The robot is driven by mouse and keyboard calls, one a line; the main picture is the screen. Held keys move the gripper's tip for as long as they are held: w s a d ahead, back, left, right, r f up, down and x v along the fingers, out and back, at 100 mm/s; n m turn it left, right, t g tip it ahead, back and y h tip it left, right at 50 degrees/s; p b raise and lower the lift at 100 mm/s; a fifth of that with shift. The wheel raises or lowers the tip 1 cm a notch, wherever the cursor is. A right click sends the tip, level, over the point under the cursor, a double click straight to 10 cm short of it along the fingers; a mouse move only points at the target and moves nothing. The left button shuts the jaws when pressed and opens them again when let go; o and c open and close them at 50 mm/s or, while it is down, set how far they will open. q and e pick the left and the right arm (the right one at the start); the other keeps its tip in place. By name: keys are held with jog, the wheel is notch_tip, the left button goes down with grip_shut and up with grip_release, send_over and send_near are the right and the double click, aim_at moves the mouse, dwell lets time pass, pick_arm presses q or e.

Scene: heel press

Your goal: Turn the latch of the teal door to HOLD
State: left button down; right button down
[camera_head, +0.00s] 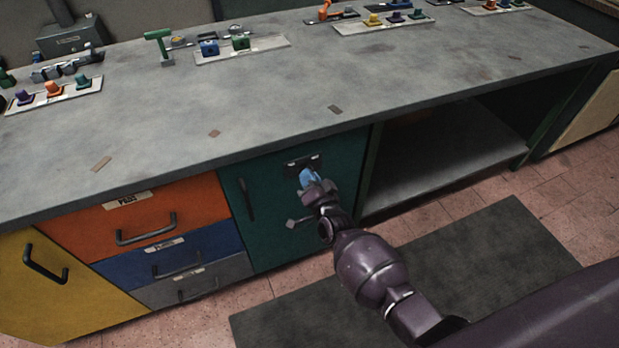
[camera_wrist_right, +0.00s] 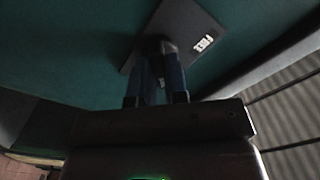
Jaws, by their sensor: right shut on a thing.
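The teal door (camera_head: 268,225) is closed in the cabinet under the bench, with a dark upright handle on its left side. Its dark latch plate (camera_head: 291,163) is near the door's top. In the right wrist view the plate (camera_wrist_right: 183,20) carries a small white label that seems to read FREE. My right gripper (camera_head: 307,173) has blue fingers and is at the plate. In the wrist view the fingers (camera_wrist_right: 158,52) are shut on the dark latch knob (camera_wrist_right: 153,43). The fingers hide much of the knob, so I cannot tell which way it points. My left gripper is not in view.
Orange (camera_head: 195,190), blue and grey drawers and a yellow door (camera_head: 50,305) are left of the teal door. An open shelf (camera_head: 440,160) is to its right. Trays of coloured knobs stand on the grey benchtop (camera_head: 270,105). A dark mat (camera_head: 480,255) lies on the floor.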

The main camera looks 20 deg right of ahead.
jog(key=c, duration=1.1)
grip_release()
jog(key=shift+c, duration=0.2)
jog(key=s+p, duration=0.2)
jog(key=s, duration=0.8)
jog(key=shift+s+d, duration=0.15)
jog(key=shift+s, duration=0.25)
